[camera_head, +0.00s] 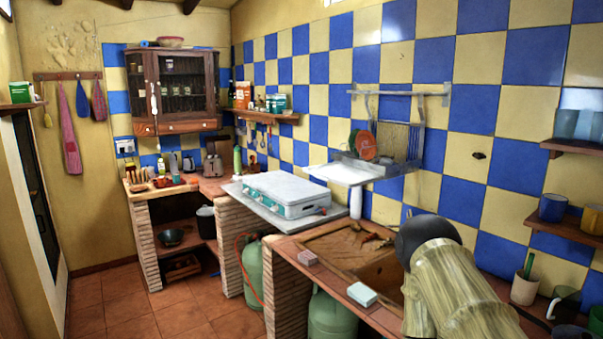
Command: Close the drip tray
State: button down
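A wire dish rack (401,137) hangs on the blue and cream tiled wall, with an orange plate and a green plate in it. A flat white tray (338,174) sticks out below the rack toward the room, level and with nothing clearly on it. I take it to be the drip tray; it looks pulled out. Part of my arm, with a pale streaked link and a dark rounded joint, rises at the lower right, in front of the sink. My gripper's fingers do not show. Nothing of mine visibly touches the tray.
A closed white camping stove (286,193) stands left of the tray. Mugs and a wall shelf (565,223) are at right. The floor at left is clear.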

aim_at(348, 176)
jog(key=u, duration=0.75)
jog(key=i, duration=1.65)
jog(key=z, duration=0.85)
